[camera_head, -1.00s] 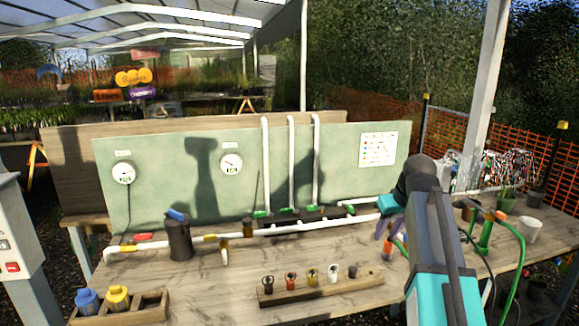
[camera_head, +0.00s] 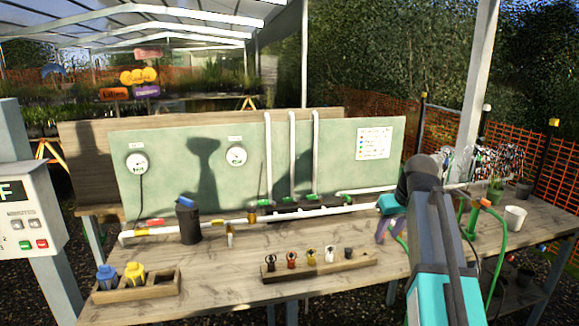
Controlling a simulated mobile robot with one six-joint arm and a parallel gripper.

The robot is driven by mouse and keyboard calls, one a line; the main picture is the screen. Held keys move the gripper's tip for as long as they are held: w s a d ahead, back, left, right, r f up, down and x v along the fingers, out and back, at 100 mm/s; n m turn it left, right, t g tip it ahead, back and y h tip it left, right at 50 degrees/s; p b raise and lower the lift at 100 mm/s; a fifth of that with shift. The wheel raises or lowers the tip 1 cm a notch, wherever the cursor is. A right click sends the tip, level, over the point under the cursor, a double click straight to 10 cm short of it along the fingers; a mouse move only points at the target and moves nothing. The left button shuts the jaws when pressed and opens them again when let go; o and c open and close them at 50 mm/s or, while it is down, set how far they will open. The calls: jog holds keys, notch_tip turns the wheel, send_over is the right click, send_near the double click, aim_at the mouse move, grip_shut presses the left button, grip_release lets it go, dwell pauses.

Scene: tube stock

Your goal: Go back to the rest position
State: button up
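My gripper (camera_head: 382,229) shows at the right of the head view, at the end of my grey and teal arm. Its purple fingers point down over the right part of the wooden bench (camera_head: 230,270), near the end of the white pipe (camera_head: 330,210). The fingers are small and partly hidden by the arm, so I cannot tell whether they are open or hold anything.
A green panel (camera_head: 300,160) with two gauges stands behind the pipe. A dark canister (camera_head: 187,224) stands at the bench's left. A wooden rack (camera_head: 320,269) and a box (camera_head: 136,291) with blue and yellow fittings lie in front. A white cup (camera_head: 514,217) stands right. A control box (camera_head: 28,215) is far left.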

jog(key=s+a+f+g, duration=0.2)
jog(key=s+a+f, duration=0.15)
jog(key=f, duration=0.95)
jog(key=s+a+f+g, duration=0.25)
jog(key=s+f, duration=0.25)
jog(key=f, duration=0.8)
jog(key=s+a+f+g, duration=0.2)
jog(key=s+a+f, duration=0.15)
jog(key=f, duration=0.95)
jog(key=s+f+g, duration=0.1)
jog(key=s+f, duration=0.6)
jog(key=s, duration=0.4)
jog(key=s+a+f+m+g, duration=0.1)
jog(key=s+f, duration=0.7)
jog(key=s, duration=0.3)
jog(key=s+a+f+m+g, duration=0.1)
jog(key=s+f+g, duration=0.1)
jog(key=s+f, duration=0.6)
jog(key=shift+s+f+h, duration=0.15)
jog(key=shift+s+h, duration=0.25)
jog(key=shift+s, duration=1.2)
